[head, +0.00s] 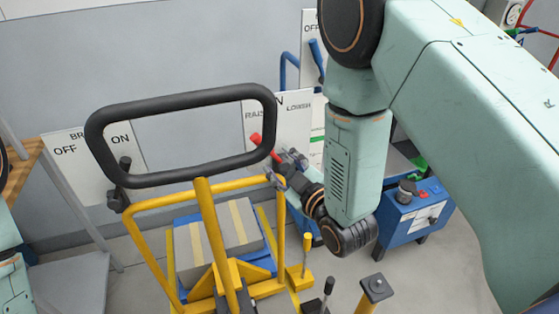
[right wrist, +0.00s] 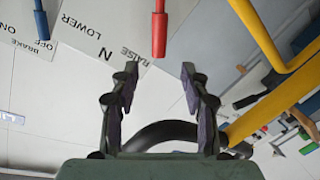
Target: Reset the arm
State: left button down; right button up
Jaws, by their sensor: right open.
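My right gripper (head: 277,168) is in front of the raise/lower panel (head: 290,135), at the end of my mint-green right arm. It is open, with nothing between its fingers, and it also shows in the right wrist view (right wrist: 160,75). A red-handled lever (head: 257,140) stands just beyond the fingertips. In the right wrist view the red handle (right wrist: 159,32) points down toward the gap between the fingers and is apart from both. The panel reads RAISE, N and LOWER. My left gripper is not in view.
A yellow-framed cart with a black loop handle (head: 180,97) stands in front, carrying a grey box (head: 222,240). A brake panel (head: 92,155) with a black lever is at left. A blue lever (head: 317,57) is behind. A blue control box (head: 412,215) is at right.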

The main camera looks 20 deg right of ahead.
jog(key=s+d+f+m+g+h, duration=0.1)
jog(key=s+d+f+m+g, duration=0.2)
jog(key=s+f, duration=0.4)
jog(key=s+d+f+m+g+h, duration=0.1)
jog(key=s+f+m+g, duration=0.3)
jog(key=f, duration=0.5)
jog(key=s+d+f+m+g+b, duration=0.1)
jog(key=s+f+g, duration=0.3)
jog(key=s, duration=0.8)
jog(key=s+d+f+m+g+h+b, duration=0.1)
jog(key=s+f+g, duration=0.4)
jog(key=s, duration=0.8)
jog(key=shift+f+m+b, duration=0.4)
jog(key=shift+f+b, duration=0.15)
jog(key=shift+f, duration=0.15)
